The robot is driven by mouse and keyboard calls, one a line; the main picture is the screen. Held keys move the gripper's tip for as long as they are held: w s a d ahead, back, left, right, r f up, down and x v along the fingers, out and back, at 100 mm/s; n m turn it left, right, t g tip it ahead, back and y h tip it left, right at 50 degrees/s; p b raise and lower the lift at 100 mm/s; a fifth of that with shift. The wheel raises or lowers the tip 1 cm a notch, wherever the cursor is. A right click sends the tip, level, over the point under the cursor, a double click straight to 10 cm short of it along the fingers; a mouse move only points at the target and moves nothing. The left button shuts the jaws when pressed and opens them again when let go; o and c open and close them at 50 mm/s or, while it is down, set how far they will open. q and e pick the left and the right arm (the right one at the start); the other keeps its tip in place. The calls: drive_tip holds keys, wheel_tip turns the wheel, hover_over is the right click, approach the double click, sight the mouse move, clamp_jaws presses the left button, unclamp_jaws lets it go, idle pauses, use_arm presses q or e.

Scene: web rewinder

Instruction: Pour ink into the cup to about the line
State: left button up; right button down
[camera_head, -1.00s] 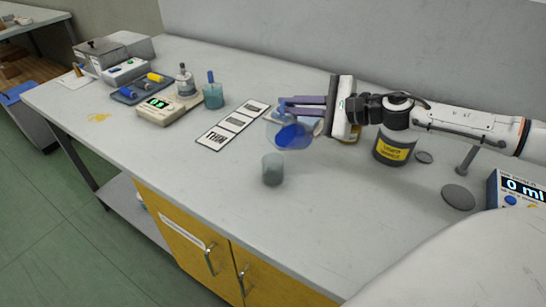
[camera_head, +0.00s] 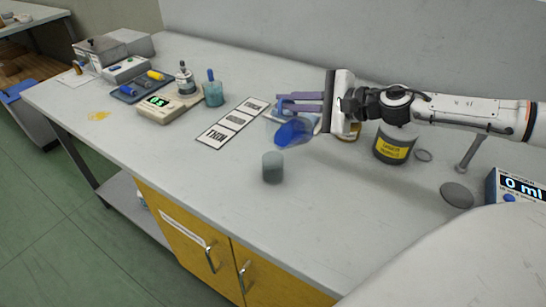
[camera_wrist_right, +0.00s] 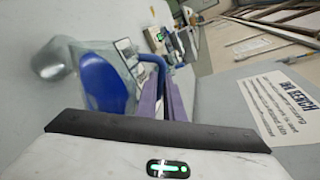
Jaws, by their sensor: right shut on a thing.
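A small clear cup (camera_head: 272,168) stands upright on the bench, greyish inside. It also shows at the left of the right wrist view (camera_wrist_right: 52,58). I cannot make out its line or its exact level. My right gripper (camera_head: 281,104) is shut on the blue handle (camera_wrist_right: 156,66) of a clear jug with blue ink (camera_head: 293,132). The jug is tilted above the bench, behind and slightly right of the cup in the head view. The ink (camera_wrist_right: 103,82) lies along one side of it. No stream of ink can be made out. My left gripper is not in view.
A label strip (camera_head: 232,122) lies left of the jug. A scale (camera_head: 168,106) and a teal beaker (camera_head: 213,94) stand farther left. A dark jar with a yellow label (camera_head: 394,148) stands under my right arm. A display reading 0 ml (camera_head: 518,187) is at right. The front bench is clear.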

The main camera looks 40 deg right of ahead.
drive_tip(key=shift+a+r, duration=0.1)
drive_tip(key=shift+r, duration=0.15)
drive_tip(key=shift+s+a+n+h, duration=0.1)
drive_tip(key=shift+a+n+h, duration=0.1)
drive_tip(key=shift+n+h, duration=0.15)
drive_tip(key=shift+b, duration=0.35)
idle(0.3)
drive_tip(key=shift+w+n+b, duration=0.25)
drive_tip(key=shift+b, duration=0.15)
drive_tip(key=shift+w+a+b, duration=0.2)
drive_tip(key=shift+w+b, duration=0.15)
idle(0.3)
drive_tip(key=shift+w+a, duration=0.1)
drive_tip(key=shift+w, duration=0.1)
idle(0.7)
drive_tip(key=shift+s+f+n, duration=0.1)
drive_tip(key=shift+s+n, duration=0.1)
drive_tip(key=shift+n, duration=0.1)
idle(0.4)
